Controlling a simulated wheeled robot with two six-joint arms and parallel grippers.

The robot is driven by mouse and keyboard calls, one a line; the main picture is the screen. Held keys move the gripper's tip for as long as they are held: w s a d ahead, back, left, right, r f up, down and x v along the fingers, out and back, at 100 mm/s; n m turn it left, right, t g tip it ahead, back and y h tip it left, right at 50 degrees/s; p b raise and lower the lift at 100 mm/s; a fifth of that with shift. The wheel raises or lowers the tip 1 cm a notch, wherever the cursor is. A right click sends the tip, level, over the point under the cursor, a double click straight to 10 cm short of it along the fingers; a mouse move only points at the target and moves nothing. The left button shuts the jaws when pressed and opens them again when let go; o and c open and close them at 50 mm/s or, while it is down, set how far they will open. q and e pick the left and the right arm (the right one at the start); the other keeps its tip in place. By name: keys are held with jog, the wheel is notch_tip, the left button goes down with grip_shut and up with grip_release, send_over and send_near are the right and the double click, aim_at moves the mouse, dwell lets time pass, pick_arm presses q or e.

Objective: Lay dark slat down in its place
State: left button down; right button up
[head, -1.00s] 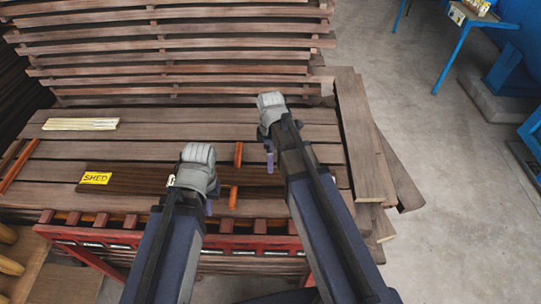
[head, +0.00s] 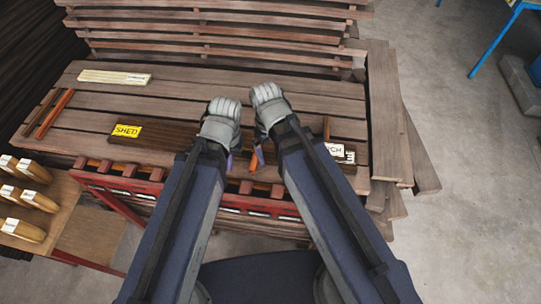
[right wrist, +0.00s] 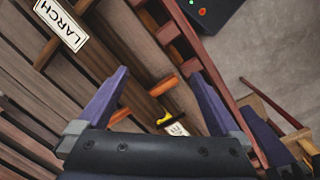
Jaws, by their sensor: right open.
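The dark slat (head: 165,136) lies lengthwise over the brown planks in the head view, with a yellow SHED label (head: 127,131) near its left end. My left gripper (head: 229,160) is at the slat's right part; its hand covers the slat there, and its jaws are too hidden to tell whether they grip it. My right gripper (head: 257,158) is just right of the left one, over the planks. I cannot tell whether the slat touches the planks below.
A white LARCH label (head: 340,152) lies right of my right arm. Orange strips (head: 247,187) stand out near the hands. A red rack (head: 135,183) runs along the front edge. Pale sticks (head: 115,77) lie at the back left. Stacked boards (head: 385,110) border the right side.

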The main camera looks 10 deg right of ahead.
jog(key=s+m, duration=0.1)
jog(key=s+a, duration=0.1)
jog(key=s+m, duration=0.1)
jog(key=shift+s+a+m, duration=0.1)
jog(key=shift+a+m, duration=0.15)
jog(key=shift+m, duration=0.05)
pick_arm(q)
notch_tip(320, 180, down, 17)
jog(key=b, duration=1.6)
jog(key=shift+r, duration=0.2)
pick_arm(e)
notch_tip(320, 180, down, 16)
jog(key=shift+f, duration=0.25)
